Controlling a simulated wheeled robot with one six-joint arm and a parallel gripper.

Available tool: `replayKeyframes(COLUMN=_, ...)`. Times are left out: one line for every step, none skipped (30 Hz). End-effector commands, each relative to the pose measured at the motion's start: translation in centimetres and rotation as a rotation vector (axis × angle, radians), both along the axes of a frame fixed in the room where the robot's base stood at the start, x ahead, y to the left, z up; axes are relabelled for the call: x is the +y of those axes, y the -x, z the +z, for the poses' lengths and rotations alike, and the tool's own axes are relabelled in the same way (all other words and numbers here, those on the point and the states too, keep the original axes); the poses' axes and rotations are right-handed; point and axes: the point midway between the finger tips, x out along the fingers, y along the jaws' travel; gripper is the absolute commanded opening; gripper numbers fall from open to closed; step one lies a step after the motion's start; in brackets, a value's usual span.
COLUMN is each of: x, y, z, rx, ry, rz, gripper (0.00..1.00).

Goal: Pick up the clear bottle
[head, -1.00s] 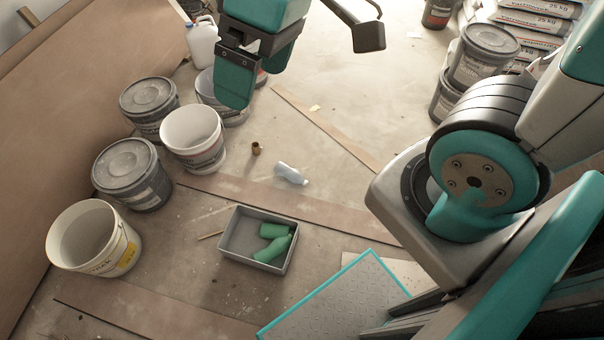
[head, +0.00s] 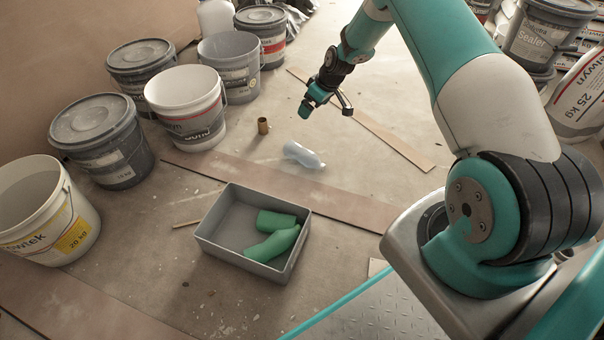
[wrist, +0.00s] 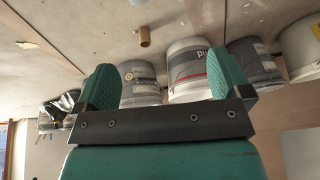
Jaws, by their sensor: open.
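The clear bottle (head: 303,154) lies on its side on the floor in the head view, to the right of a small brown cylinder (head: 263,126). My gripper (head: 306,113) is above the floor, beyond the bottle in the picture and apart from it. In the wrist view its two green fingers (wrist: 160,85) stand wide apart with nothing between them. The bottle cannot be made out in the wrist view.
A grey bin (head: 213,256) with green bottles (head: 272,243) in it stands nearer me. Several buckets, among them a white one (head: 188,112), line the left. Flat boards (head: 350,203) lie on the floor. Open floor surrounds the bottle.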

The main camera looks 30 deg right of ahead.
Motion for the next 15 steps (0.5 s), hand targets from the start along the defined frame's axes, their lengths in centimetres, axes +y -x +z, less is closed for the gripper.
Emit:
replayKeyframes(x=-1.5, y=0.2, z=-5.4, rx=-0.002, ry=0.006, rz=-0.013, gripper=0.96)
replayKeyframes(x=-2.2, y=0.3, z=-7.2, rx=-0.005, ry=0.012, rz=-0.016, gripper=0.96)
replayKeyframes(x=-3.1, y=0.4, z=-9.2, rx=-0.009, ry=0.019, rz=-0.023, gripper=0.96)
replayKeyframes(x=-3.7, y=0.5, z=-10.4, rx=-0.012, ry=0.023, rz=-0.026, gripper=0.96)
replayKeyframes(x=-4.1, y=0.6, z=-11.5, rx=-0.015, ry=0.027, rz=-0.028, gripper=0.96)
replayKeyframes(x=-4.7, y=0.7, z=-12.7, rx=-0.017, ry=0.032, rz=-0.031, gripper=0.96)
replayKeyframes(x=-5.0, y=0.8, z=-13.3, rx=-0.019, ry=0.035, rz=-0.034, gripper=0.96)
replayKeyframes(x=-5.3, y=0.9, z=-13.9, rx=-0.020, ry=0.037, rz=-0.035, gripper=0.96)
replayKeyframes(x=-5.5, y=0.9, z=-14.5, rx=-0.023, ry=0.040, rz=-0.036, gripper=0.96)
replayKeyframes(x=-5.5, y=0.9, z=-14.9, rx=-0.023, ry=0.041, rz=-0.036, gripper=0.96)
replayKeyframes(x=-5.6, y=0.9, z=-15.4, rx=-0.022, ry=0.042, rz=-0.036, gripper=0.96)
replayKeyframes(x=-5.5, y=0.7, z=-16.0, rx=-0.023, ry=0.042, rz=-0.036, gripper=0.96)
replayKeyframes(x=-5.5, y=0.5, z=-16.5, rx=-0.023, ry=0.042, rz=-0.036, gripper=0.96)
replayKeyframes(x=-5.4, y=0.4, z=-17.1, rx=-0.023, ry=0.043, rz=-0.036, gripper=0.96)
replayKeyframes(x=-5.2, y=0.1, z=-18.0, rx=-0.022, ry=0.042, rz=-0.036, gripper=0.96)
